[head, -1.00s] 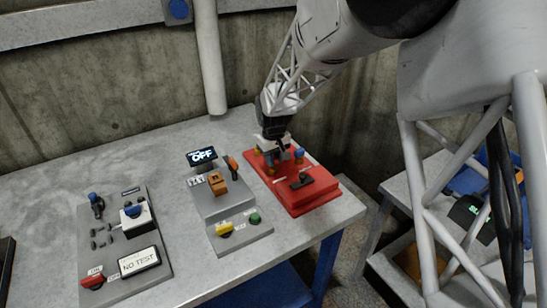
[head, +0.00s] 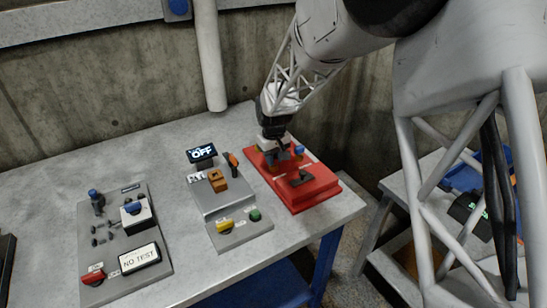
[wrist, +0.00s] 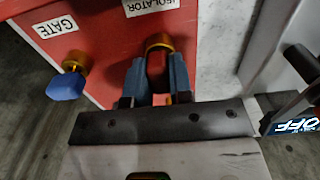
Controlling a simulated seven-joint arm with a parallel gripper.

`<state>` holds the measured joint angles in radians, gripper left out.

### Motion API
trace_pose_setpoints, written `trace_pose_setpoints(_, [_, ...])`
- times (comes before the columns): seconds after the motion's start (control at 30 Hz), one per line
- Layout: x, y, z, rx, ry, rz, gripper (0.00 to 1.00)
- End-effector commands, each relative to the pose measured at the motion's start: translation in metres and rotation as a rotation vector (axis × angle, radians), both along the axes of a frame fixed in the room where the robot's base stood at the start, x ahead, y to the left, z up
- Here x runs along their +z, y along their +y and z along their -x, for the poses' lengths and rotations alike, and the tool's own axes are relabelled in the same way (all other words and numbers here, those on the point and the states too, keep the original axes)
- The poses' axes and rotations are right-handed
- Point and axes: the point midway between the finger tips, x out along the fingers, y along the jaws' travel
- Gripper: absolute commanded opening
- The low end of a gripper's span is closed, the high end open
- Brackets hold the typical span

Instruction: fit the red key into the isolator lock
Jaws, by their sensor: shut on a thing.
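The red key (wrist: 156,66) is between the two blue fingers of my gripper (wrist: 155,78), which is shut on it in the wrist view. The isolator lock (wrist: 160,42), a brass collar on the red box (wrist: 105,40), is directly beyond the key, below the ISOLATOR label. The key lines up with the collar and seems to meet it; how deep it sits I cannot tell. In the head view my gripper (head: 283,160) is low over the back of the red box (head: 318,197), and the key cannot be made out there.
A blue key (wrist: 62,86) sits in the brass lock by the GATE label, beside my gripper. A black handle (head: 300,178) lies on the front of the red box. A grey panel with an OFF display (head: 202,153) and an orange-handled lever (head: 231,162) stands close on the left.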

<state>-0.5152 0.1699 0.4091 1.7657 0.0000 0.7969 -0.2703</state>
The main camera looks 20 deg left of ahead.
Motion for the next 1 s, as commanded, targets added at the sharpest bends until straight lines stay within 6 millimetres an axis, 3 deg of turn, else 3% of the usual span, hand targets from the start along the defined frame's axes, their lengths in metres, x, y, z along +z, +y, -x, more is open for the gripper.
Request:
trace_pose_setpoints(0.67, [-0.0013,0.0,0.0,0.0,0.0,0.0,0.0])
trace_pose_setpoints(0.7, [-0.0014,0.0,0.0,0.0,0.0,0.0,0.24])
trace_pose_setpoints(0.8, [-0.0014,0.0,0.0,0.0,0.0,0.0,0.39])
trace_pose_setpoints(0.9, [-0.0012,0.0,0.0,0.0,0.0,0.0,0.5])
trace_pose_setpoints(1.0, [-0.0011,0.0,0.0,0.0,0.0,0.0,0.5])
